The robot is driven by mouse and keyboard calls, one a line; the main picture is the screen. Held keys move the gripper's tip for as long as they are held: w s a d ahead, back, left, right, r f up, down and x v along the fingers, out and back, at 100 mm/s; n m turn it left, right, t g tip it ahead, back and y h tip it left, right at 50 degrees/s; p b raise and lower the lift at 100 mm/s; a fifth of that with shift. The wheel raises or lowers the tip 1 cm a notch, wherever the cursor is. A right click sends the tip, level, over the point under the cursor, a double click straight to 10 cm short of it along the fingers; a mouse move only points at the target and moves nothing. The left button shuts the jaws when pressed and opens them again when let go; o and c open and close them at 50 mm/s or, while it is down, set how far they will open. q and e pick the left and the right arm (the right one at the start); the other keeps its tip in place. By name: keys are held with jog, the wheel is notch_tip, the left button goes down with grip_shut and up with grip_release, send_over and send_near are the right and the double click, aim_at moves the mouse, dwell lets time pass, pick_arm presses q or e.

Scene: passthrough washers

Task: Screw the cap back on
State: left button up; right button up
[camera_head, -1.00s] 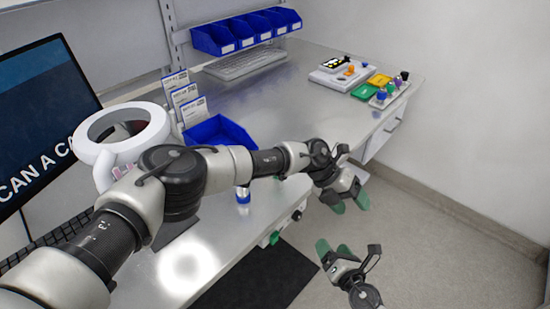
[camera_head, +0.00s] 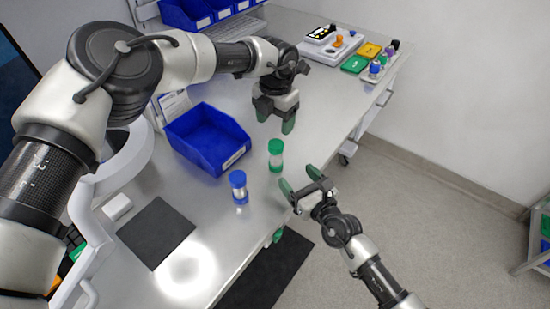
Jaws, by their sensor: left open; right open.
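A small jar with a green cap (camera_head: 276,147) stands upright on the grey bench. A second jar with a blue cap (camera_head: 238,180) stands to its left and nearer. Both caps appear seated on their jars; how tightly they sit cannot be told. My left gripper (camera_head: 276,118) is open and empty, pointing down just behind the green-capped jar. My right gripper (camera_head: 299,179) is open and empty near the bench's front edge, a little in front and to the right of the green-capped jar. Neither gripper visibly touches a jar.
An empty blue bin (camera_head: 208,140) stands left of the jars. A dark square mat (camera_head: 156,233) lies at the near left. Coloured trays and parts, with a green tray (camera_head: 355,64), stand at the back right. Blue bins (camera_head: 190,14) line the back. Floor is open at right.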

aim_at(279, 156)
pick_arm(q)
jog(key=shift+s+d, duration=0.1)
pick_arm(e)
jog(key=x, duration=0.9)
jog(key=shift+w+a, duration=0.2)
jog(key=shift+w, duration=0.15)
grip_shut()
pick_arm(q)
jog(key=m, duration=0.4)
jog(key=shift+m, duration=0.3)
